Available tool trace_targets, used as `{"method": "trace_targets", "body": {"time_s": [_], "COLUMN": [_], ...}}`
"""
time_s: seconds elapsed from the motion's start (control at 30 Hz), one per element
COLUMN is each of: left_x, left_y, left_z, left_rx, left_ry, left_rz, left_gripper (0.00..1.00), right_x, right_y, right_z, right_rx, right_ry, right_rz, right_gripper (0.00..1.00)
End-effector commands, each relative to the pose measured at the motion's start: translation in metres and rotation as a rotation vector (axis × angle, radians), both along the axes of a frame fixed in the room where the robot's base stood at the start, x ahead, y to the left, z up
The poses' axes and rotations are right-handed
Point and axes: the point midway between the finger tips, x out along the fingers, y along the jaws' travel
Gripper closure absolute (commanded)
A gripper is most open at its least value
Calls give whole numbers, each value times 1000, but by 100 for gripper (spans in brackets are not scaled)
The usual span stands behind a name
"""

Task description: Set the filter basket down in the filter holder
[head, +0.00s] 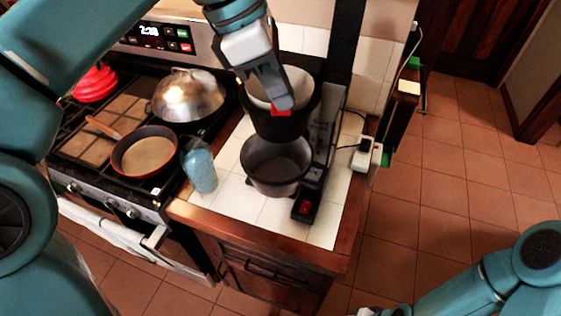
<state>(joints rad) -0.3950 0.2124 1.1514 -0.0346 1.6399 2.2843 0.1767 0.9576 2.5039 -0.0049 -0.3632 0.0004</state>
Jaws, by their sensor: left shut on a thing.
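My left gripper (283,103) reaches down from the top and is shut at the near rim of a dark, cup-shaped piece with a pale inside. I take this to be the filter basket (285,127). It is upright beside the coffee machine's column (325,125), above a grey, open-topped pot (276,172). A red piece shows at the fingertips. I cannot make out the filter holder separately from the dark basket, nor whether the two touch.
The coffee machine's base has a red switch (305,207) on the white tiled counter (262,210). A blue bottle (199,168) stands left of the pot. A pan (147,153) and a domed metal lid (187,94) are on the stove. A white outlet box (367,156) is at the right edge.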

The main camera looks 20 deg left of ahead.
Motion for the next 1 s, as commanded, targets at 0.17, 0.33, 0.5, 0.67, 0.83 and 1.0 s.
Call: {"method": "trace_targets", "body": {"time_s": [0.17, 0.33, 0.5, 0.67, 0.83, 1.0], "left_x": [-2, -1, 1, 2, 2, 2], "left_y": [2, 1, 1, 1, 1, 1], "left_z": [-57, -90, -107, -132, -139, -139], "left_rx": [1, 0, 0, -1, -2, -2], "left_ry": [1, 1, 1, 2, -2, -2], "left_rz": [2, 2, 1, 1, 0, 0], "left_gripper": [100, 100, 100, 100, 100, 100], "right_x": [-1, 0, 0, -1, -1, 0], "right_y": [0, 0, 0, 0, 0, 0], "right_z": [-18, -21, -23, -25, -25, -25], "right_rx": [0, 0, 0, 0, 0, 0], "right_ry": [2, 1, 1, 1, 1, 1], "right_rz": [2, 1, 1, 1, 1, 1], "right_gripper": [57, 57, 57, 57, 57, 57]}}
